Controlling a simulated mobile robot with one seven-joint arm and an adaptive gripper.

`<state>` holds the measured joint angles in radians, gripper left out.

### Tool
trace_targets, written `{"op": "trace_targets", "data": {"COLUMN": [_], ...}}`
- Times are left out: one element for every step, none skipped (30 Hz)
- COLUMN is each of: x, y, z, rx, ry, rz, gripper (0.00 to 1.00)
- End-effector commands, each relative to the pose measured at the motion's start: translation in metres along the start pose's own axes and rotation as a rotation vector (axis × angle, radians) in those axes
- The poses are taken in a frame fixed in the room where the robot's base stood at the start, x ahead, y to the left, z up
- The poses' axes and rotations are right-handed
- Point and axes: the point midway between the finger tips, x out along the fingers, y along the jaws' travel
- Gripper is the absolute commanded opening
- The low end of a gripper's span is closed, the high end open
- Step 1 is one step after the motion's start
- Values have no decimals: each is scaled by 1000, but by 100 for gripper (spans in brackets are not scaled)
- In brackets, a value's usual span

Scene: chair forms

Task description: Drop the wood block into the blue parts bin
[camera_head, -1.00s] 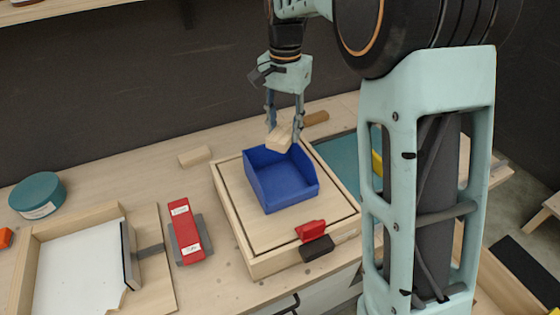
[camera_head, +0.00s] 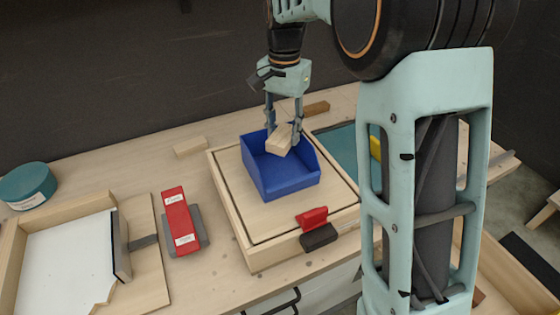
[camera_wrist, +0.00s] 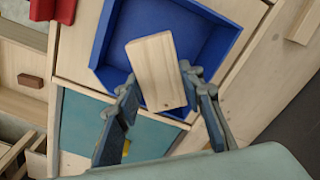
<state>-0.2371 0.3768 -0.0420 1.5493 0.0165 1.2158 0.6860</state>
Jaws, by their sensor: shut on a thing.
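The blue parts bin (camera_head: 284,184) stands on a square wooden board on the bench, and its walls also show in the wrist view (camera_wrist: 215,52). My gripper (camera_head: 283,133) points down at the bin's back part. It is shut on the pale wood block (camera_head: 279,141), which it holds tilted over the bin's opening. In the wrist view the block (camera_wrist: 156,70) lies between my fingertips (camera_wrist: 160,84), with the bin's inside behind it. I cannot tell how far the block is above the bin floor.
Another wood block (camera_head: 190,147) lies on the bench at the back left. A red tool (camera_head: 179,219), a teal round tin (camera_head: 27,186) and a wooden tray (camera_head: 139,240) are to the left. A red clamp (camera_head: 312,217) sits at the board's front edge.

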Motion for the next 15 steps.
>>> {"op": "trace_targets", "data": {"x": [0,0,0,0,0,0,0,0,0,0,0,0,0,0,-1], "y": [0,0,0,0,0,0,0,0,0,0,0,0,0,0,0], "z": [0,0,0,0,0,0,0,0,0,0,0,0,0,0,0], "rx": [0,0,0,0,0,0,0,0,0,0,0,0,0,0,0], "ry": [0,0,0,0,0,0,0,0,0,0,0,0,0,0,0], "rz": [0,0,0,0,0,0,0,0,0,0,0,0,0,0,0], "gripper": [11,39,43,46,50,54,56,56,56,56,56,56,56,56,56]}}
